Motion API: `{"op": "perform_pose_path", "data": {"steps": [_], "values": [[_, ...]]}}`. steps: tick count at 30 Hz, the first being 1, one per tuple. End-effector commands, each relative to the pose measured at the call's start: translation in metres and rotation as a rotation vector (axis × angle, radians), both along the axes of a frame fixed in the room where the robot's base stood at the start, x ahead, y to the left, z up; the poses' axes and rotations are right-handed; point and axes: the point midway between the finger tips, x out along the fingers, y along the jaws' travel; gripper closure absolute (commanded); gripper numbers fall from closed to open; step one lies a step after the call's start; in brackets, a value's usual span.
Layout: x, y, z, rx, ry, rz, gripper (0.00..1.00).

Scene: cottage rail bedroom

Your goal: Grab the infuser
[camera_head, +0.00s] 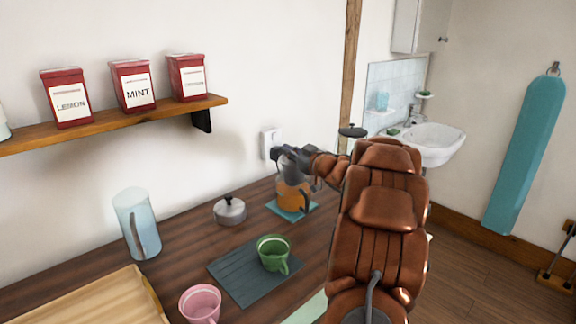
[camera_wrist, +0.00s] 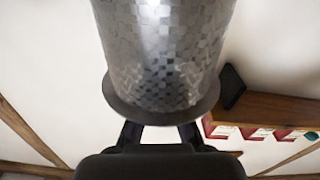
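The infuser (camera_wrist: 162,50) fills the upper middle of the wrist view as a shiny metal mesh cylinder with a flared rim. My gripper also shows there, its two dark fingers (camera_wrist: 160,134) apart and running to the rim. The rim hides the fingertips, so I cannot tell whether they hold it. In the head view my gripper (camera_head: 286,155) is at the top of a glass pot (camera_head: 293,192) with amber liquid, standing on a teal coaster (camera_head: 284,212). I cannot make out the infuser clearly in the head view.
A silver lid (camera_head: 230,210) and a blue pitcher (camera_head: 137,224) stand left of the pot. A green cup (camera_head: 273,253) is on a dark slate mat (camera_head: 235,272). A pink cup (camera_head: 200,303) and wooden tray (camera_head: 90,300) are nearer. A shelf (camera_head: 120,122) holds red tins.

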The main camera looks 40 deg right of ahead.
Motion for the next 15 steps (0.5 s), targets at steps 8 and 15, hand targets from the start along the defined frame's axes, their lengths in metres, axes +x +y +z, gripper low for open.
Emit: {"op": "perform_pose_path", "data": {"steps": [8,15], "values": [[0.000,-0.001,0.037,-0.004,-0.001,-0.002,1.00],[0.000,-0.001,0.043,-0.002,0.001,-0.002,1.00]]}}
